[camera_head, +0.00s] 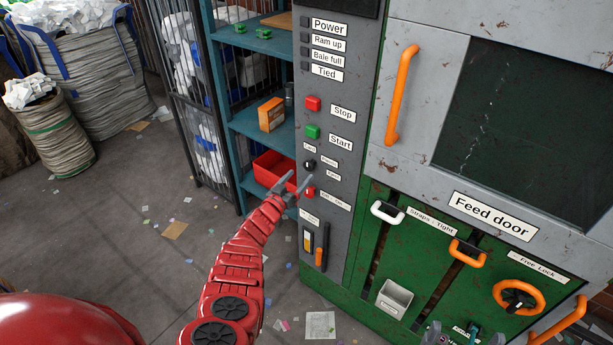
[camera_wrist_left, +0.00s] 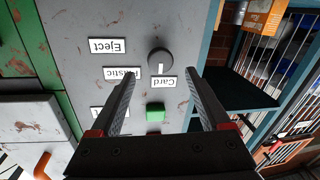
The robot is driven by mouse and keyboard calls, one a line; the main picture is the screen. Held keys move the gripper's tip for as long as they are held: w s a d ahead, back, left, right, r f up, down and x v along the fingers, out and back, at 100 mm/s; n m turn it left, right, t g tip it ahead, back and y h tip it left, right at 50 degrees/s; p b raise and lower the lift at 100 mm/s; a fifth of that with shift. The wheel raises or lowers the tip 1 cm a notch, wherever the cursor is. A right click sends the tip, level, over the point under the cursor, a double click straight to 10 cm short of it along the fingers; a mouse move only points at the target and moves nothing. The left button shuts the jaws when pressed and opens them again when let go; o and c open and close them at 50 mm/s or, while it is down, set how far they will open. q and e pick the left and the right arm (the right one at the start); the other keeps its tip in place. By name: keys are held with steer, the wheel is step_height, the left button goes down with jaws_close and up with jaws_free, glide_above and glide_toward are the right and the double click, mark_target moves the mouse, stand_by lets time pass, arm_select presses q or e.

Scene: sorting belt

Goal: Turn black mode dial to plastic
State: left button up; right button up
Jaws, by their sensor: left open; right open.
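The black mode dial (camera_head: 309,164) is on the grey control panel, below the green Start button. In the left wrist view the dial (camera_wrist_left: 160,58) is round, and its white mark points at the Card label (camera_wrist_left: 158,83). The Plastic label (camera_wrist_left: 122,74) is beside it, partly hidden by a finger; the lettering appears upside down. My left gripper (camera_head: 291,185) is open and empty in front of the panel. In the wrist view its fingertips (camera_wrist_left: 162,76) point toward the dial, one to each side, without visible contact. My right gripper (camera_head: 465,336) shows only partly at the bottom edge.
The green Start button (camera_head: 313,131) and red Stop button (camera_head: 313,103) are above the dial, and another red button (camera_head: 309,192) is below. Blue shelves with a red bin (camera_head: 273,168) stand left of the panel. The Feed door (camera_head: 490,215) is to the right.

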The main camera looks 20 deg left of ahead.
mark_target(307, 167)
arm_select(q)
steer(key=b+x, duration=0.5)
steer(key=shift+a+f, duration=0.1)
steer(key=shift+f, duration=0.2)
steer(key=shift+w+r+b, duration=0.25)
steer(key=shift+w+b, duration=0.2)
steer(key=shift+r, duration=0.1)
jaws_close()
